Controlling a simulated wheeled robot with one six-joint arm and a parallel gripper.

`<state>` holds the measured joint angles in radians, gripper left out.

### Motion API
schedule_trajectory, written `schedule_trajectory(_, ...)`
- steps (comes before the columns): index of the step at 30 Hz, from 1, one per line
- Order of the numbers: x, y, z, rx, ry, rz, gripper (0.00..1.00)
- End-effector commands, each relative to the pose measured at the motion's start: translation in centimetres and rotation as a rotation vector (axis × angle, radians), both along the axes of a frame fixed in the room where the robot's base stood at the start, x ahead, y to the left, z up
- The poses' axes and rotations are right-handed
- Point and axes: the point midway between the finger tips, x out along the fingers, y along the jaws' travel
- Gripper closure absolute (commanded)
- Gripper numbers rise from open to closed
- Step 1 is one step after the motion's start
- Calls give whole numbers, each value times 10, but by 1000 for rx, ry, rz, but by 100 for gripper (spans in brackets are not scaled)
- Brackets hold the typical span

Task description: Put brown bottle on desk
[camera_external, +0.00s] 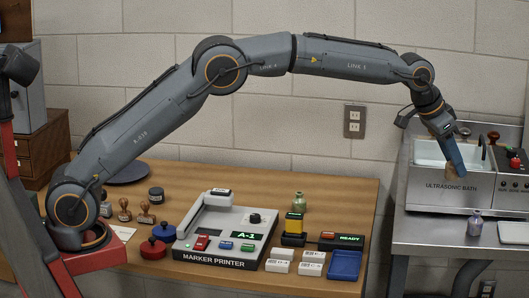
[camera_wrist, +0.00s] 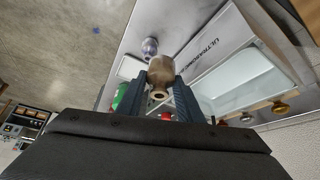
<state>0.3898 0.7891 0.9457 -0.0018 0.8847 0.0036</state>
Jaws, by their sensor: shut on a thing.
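The brown bottle (camera_wrist: 160,72) is between the two fingers of my gripper (camera_wrist: 163,92) in the wrist view, with its open neck toward the camera. My gripper (camera_external: 455,158) is shut on it. In the external view only a small tan part of the bottle (camera_external: 453,169) shows below the fingertips, overlapping the upper front wall of the ultrasonic bath. Its height above the bench is hard to tell. The wooden desk (camera_external: 335,187) stands to the left of my gripper, across a gap.
The ultrasonic bath (camera_external: 452,198) stands on a metal bench (camera_external: 430,226); a small purple-grey bottle (camera_external: 475,223) is in front of it. The desk's back right is clear.

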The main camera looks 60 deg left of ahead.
Motion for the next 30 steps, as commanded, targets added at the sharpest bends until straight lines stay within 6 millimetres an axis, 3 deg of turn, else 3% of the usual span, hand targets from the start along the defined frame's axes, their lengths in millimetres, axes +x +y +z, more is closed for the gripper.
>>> schedule_trajectory(3,1,0,32,-2,-4,0,91)
schedule_trajectory(9,0,0,70,-1,-3,0,91)
schedule_trajectory(17,26,59,66,0,0,72,91)
schedule_trajectory(23,50,129,65,0,0,154,91)
schedule_trajectory(30,75,245,66,0,-2,285,91)
